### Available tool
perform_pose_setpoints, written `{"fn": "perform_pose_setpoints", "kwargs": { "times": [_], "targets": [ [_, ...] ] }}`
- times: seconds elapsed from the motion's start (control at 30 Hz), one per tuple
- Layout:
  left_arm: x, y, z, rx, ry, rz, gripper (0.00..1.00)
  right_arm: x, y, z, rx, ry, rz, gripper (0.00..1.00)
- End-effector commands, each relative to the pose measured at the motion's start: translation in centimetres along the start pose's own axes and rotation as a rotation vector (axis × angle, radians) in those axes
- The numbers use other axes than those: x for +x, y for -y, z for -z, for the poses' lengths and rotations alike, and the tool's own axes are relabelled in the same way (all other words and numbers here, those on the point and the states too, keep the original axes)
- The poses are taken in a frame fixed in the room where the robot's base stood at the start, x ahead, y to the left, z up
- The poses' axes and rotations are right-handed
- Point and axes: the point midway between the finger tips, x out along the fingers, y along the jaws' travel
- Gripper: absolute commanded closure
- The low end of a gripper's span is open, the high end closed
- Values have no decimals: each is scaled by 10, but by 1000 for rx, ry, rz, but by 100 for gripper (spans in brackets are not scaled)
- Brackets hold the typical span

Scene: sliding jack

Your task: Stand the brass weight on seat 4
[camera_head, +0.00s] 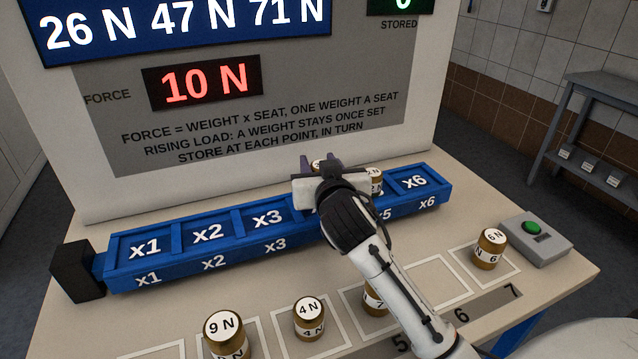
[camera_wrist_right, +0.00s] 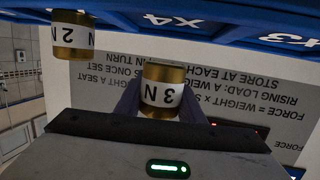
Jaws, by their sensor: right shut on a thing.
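My right gripper (camera_head: 320,172) is over the blue beam (camera_head: 183,272) around seat 4, shut on a brass weight marked 3 N. In the right wrist view this weight (camera_wrist_right: 163,92) sits between the fingers, and seat 4 (camera_wrist_right: 172,20) shows by its x4 label. That view is upside down. I cannot tell whether the weight touches the seat. In the head view my gripper and wrist hide most of seat 4. A brass 2 N weight (camera_head: 376,183) stands on the beam at seat 5, beside my gripper. My left gripper is not in view.
Brass weights 9 N (camera_head: 226,340), 4 N (camera_head: 308,320), 7 N (camera_head: 374,300) and 6 N (camera_head: 488,250) stand along the table front. A green button box (camera_head: 536,240) is at the right. Seats 1, 2, 3 and 6 look empty. The red display (camera_head: 203,82) reads 10 N.

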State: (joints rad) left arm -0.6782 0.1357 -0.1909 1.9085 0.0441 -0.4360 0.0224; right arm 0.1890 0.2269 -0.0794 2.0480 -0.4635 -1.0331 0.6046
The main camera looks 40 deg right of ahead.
Motion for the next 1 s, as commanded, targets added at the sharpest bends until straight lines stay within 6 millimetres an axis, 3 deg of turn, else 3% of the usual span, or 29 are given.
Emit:
{"fn": "perform_pose_setpoints", "kwargs": {
  "times": [0.33, 0.7, 0.73, 0.8, 1.0],
  "targets": [
    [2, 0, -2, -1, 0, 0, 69, 7, 0, -37, -2, -2, 1, 96],
    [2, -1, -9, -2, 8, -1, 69, 8, 0, -42, 0, -5, 2, 96],
    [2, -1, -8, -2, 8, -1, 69, 8, 0, -42, -1, -2, 2, 60],
    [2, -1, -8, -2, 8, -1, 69, 8, 0, -42, -1, -2, 2, 48],
    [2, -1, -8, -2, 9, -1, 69, 8, 0, -42, -1, -1, 2, 46]
  ]
}}
